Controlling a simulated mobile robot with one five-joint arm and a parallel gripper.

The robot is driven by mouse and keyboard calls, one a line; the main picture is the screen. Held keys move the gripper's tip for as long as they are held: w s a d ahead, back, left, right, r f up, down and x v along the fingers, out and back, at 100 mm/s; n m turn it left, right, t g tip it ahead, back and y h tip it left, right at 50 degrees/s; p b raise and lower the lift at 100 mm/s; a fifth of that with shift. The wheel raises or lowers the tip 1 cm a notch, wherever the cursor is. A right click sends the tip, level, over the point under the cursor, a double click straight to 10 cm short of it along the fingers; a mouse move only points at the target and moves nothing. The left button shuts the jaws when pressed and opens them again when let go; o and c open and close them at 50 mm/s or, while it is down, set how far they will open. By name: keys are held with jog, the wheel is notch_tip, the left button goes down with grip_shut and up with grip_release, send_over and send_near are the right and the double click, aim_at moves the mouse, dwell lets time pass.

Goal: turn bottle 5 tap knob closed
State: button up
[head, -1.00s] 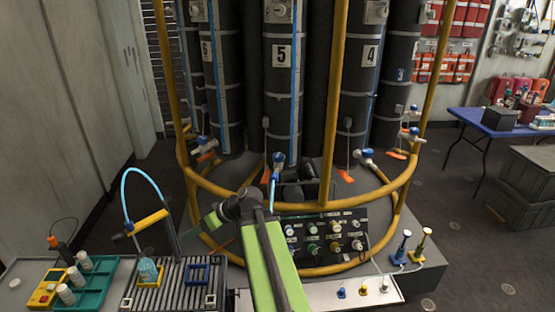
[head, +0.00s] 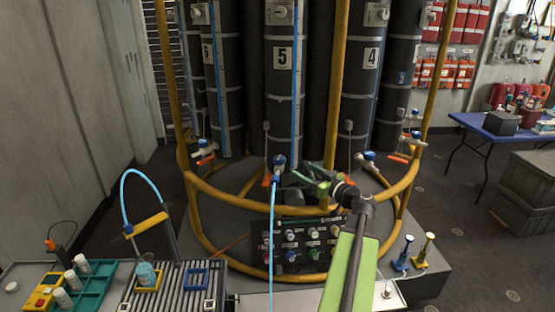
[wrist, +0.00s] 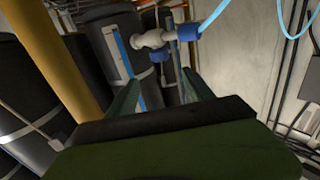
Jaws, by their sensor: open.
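Bottle 5 (head: 283,85) is a tall dark cylinder with a white number plate, upright behind the yellow rail. Its tap knob (head: 279,160) is blue, on a small white tap at the bottle's foot. A light blue hose (head: 273,225) hangs from that tap. My gripper (head: 305,178) is just right of the tap, its green fingers pointing left towards it. In the wrist view a white tap (wrist: 152,40) with blue parts lies beyond the open fingers (wrist: 163,85), apart from them. I cannot tell which blue part there is the knob.
The yellow rail (head: 225,196) curves around the bottles. Bottle 4 (head: 365,85) and its tap (head: 368,158) stand to the right. A valve panel (head: 300,245) is below. A teal rack (head: 92,285) and a slatted tray (head: 175,285) are at front left.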

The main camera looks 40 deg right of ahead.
aim_at(283, 160)
jog(key=w, duration=0.9)
jog(key=w+d, duration=0.1)
jog(key=w, duration=0.4)
jog(key=shift+w, duration=0.25)
jog(key=shift+c, duration=0.3)
